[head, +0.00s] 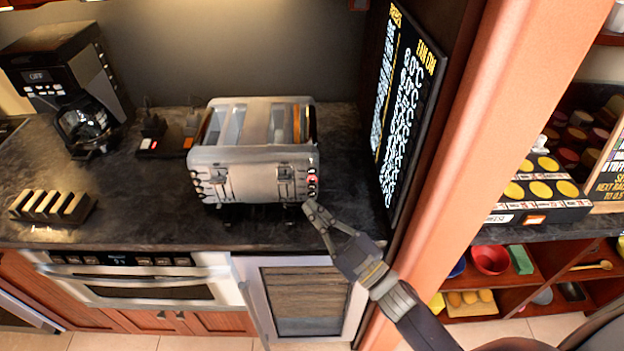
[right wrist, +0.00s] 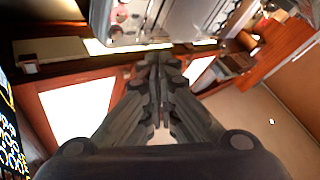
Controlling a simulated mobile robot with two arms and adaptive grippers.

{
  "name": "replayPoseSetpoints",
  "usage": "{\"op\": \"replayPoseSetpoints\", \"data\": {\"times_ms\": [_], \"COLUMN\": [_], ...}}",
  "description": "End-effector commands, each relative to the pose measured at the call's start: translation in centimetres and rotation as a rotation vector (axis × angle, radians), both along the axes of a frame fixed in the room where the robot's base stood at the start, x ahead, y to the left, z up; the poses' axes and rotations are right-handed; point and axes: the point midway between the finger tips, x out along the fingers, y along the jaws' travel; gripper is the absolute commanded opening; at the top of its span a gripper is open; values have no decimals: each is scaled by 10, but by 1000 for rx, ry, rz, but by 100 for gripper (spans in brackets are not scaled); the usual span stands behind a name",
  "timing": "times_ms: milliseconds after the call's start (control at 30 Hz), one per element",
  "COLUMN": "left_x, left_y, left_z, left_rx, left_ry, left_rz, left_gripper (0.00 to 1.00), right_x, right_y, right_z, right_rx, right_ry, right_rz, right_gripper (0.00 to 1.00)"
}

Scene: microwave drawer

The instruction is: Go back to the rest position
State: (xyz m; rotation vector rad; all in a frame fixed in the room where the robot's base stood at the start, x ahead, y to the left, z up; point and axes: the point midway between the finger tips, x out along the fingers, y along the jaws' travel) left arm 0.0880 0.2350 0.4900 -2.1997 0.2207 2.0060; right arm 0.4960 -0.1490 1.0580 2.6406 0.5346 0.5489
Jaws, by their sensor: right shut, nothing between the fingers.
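My right gripper (head: 318,210) is shut and empty in the head view, just in front of the lower right corner of a silver toaster (head: 250,182). In the right wrist view its fingers (right wrist: 158,60) are together, pointing at the underside of the toaster (right wrist: 165,22). I cannot tell whether the fingertips touch it. Slices of bread show in the toaster's slots, and a red light glows among the buttons at its right front. My left gripper is not in view.
The toaster stands on a dark counter (head: 140,200) with a coffee maker (head: 72,80) at the left. A microwave drawer (head: 140,287) and a glass-fronted cabinet (head: 300,300) sit below. A menu board (head: 408,105) and an orange post (head: 480,150) stand right of the toaster.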

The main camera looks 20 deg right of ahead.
Motion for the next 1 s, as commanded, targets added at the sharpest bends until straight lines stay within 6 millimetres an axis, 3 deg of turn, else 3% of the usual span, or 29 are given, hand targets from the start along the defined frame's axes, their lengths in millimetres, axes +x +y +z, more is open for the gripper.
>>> {"op": "replayPoseSetpoints", "data": {"times_ms": [733, 867, 1000], "left_x": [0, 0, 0], "left_y": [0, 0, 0], "left_z": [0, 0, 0], "left_rx": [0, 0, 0], "left_ry": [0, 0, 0], "left_rz": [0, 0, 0], "left_gripper": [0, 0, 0], "right_x": [2, 8, 10], "right_y": [-2, -13, -34], "right_z": [-1, -9, -31], "right_rx": [2, 11, 27], "right_ry": [15, 103, 293], "right_rz": [-14, -91, -226], "right_gripper": [0, 0, 0]}}
